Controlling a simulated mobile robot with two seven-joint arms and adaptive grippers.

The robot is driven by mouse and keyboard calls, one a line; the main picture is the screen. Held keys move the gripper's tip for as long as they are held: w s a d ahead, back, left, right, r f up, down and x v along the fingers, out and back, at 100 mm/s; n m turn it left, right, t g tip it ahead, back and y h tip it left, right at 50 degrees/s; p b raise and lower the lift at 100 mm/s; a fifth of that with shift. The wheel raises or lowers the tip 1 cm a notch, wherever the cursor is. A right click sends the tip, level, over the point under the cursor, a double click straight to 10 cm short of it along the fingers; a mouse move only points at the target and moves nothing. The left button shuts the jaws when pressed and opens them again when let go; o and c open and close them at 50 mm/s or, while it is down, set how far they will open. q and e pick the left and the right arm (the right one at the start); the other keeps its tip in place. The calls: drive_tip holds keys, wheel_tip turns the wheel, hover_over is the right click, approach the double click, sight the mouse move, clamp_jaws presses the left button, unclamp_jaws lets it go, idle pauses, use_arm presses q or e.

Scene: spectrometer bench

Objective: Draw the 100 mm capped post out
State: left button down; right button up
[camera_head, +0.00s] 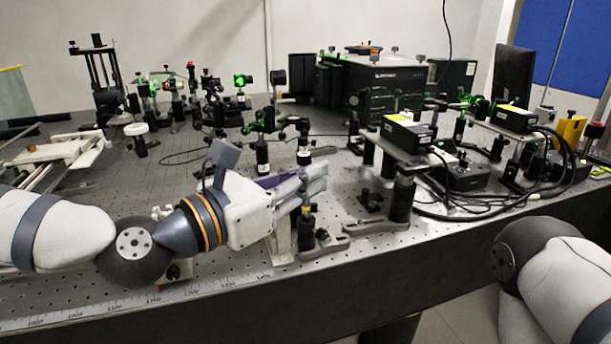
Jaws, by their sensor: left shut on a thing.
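My left gripper (312,180) reaches in from the left, low over the front of the optical table. Its pale fingers are shut on a slim upright post (306,206), which shows just below them. The post appears upright, and its lower end stands in a dark holder (306,232) near the table's front edge. The fingers hide the upper part of the post, so I cannot see its cap or full length. My right arm shows at the lower right, but its gripper is out of the picture.
The perforated optical table (215,272) has a ruler along its front edge. A dark post (262,158) stands behind my gripper. Grey clamps (375,227) lie to the right, beside a thick black post (401,199). Yellow-labelled boxes (407,133) and cables stand further right.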

use_arm(q)
drive_tip(key=shift+r+p, duration=0.4)
drive_tip(key=shift+r, duration=1.05)
drive_tip(key=shift+f, duration=0.15)
